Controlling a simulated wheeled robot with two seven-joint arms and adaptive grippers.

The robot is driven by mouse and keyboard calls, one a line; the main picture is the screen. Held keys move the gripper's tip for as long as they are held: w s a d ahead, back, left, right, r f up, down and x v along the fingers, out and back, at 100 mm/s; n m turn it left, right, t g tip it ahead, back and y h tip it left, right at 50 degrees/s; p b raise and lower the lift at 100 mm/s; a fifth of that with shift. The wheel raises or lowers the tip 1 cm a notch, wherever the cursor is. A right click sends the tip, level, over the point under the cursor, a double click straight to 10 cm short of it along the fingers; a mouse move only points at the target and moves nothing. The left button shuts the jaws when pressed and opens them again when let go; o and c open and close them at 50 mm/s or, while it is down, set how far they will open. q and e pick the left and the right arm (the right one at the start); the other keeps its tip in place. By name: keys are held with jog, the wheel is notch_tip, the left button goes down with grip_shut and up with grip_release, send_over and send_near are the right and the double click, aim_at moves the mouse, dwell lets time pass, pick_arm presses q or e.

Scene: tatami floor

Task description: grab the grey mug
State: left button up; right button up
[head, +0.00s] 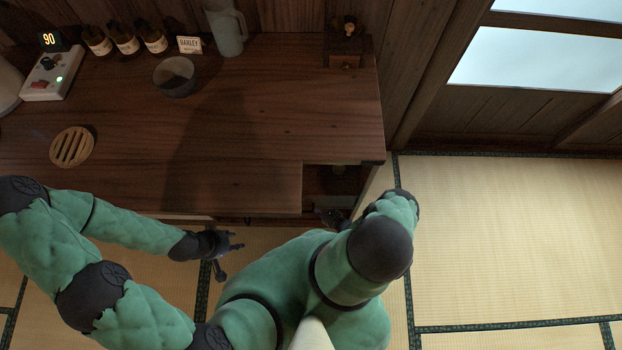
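A round dark grey vessel (175,77), likely the grey mug, stands upright on the wooden counter (240,120) towards the back left. I cannot make out a handle on it. My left gripper (231,259) is low in front of the counter's front edge, well apart from the vessel. Its fingers are spread and empty. My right gripper (333,216) is by the open compartment (335,185) at the counter's right front. It is small, dark and partly hidden by my arm, so its fingers are unclear.
A tall grey-green pitcher (228,30), a small sign (189,45) and several dark bottles (126,39) stand along the back. A device (52,76) and a round slatted trivet (72,147) are at left. The counter's middle is clear. Tatami floor (500,240) is open at right.

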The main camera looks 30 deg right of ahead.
jog(key=b+x, duration=0.1)
jog(key=x, duration=0.3)
jog(key=shift+w+a+f+b, duration=0.15)
jog(key=shift+w+b, duration=0.25)
jog(key=shift+w, duration=0.1)
grip_shut()
